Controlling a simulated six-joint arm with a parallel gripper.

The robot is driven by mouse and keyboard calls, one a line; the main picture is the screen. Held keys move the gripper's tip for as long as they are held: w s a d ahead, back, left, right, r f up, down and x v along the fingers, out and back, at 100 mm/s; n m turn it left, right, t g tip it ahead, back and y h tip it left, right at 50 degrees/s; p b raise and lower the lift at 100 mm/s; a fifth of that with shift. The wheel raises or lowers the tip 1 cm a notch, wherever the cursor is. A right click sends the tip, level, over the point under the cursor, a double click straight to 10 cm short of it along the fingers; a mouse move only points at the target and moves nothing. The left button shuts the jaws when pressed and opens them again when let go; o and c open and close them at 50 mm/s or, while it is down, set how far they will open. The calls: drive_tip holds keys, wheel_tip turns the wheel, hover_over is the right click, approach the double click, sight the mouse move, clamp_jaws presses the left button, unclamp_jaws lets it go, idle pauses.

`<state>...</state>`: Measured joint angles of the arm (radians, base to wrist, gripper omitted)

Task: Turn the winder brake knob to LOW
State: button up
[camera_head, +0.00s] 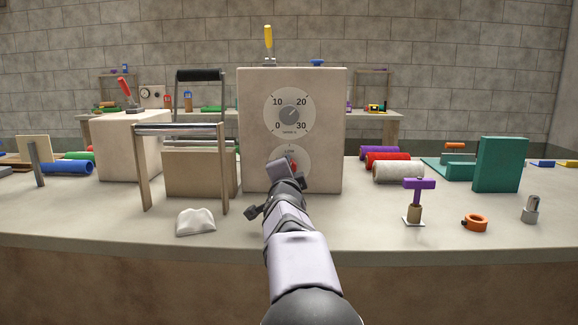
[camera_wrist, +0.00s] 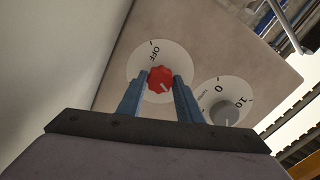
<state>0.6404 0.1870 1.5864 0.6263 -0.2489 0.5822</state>
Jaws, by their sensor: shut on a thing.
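The red winder brake knob (camera_wrist: 160,78) sits on a round white dial (camera_wrist: 135,70) low on a beige box (camera_head: 255,130). In the wrist view its white mark points to the lower right, away from the OFF label. My gripper (camera_wrist: 162,77) is shut on the knob, with one blue finger on each side. I see no LOW label in the wrist view.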

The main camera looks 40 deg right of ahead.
drive_tip(key=shift+n+p, duration=1.1)
drive_tip(key=shift+n, duration=1.1)
drive_tip(key=o, duration=1)
drive_tip(key=shift+o, duration=0.2)
drive_tip(key=shift+v, duration=3.7)
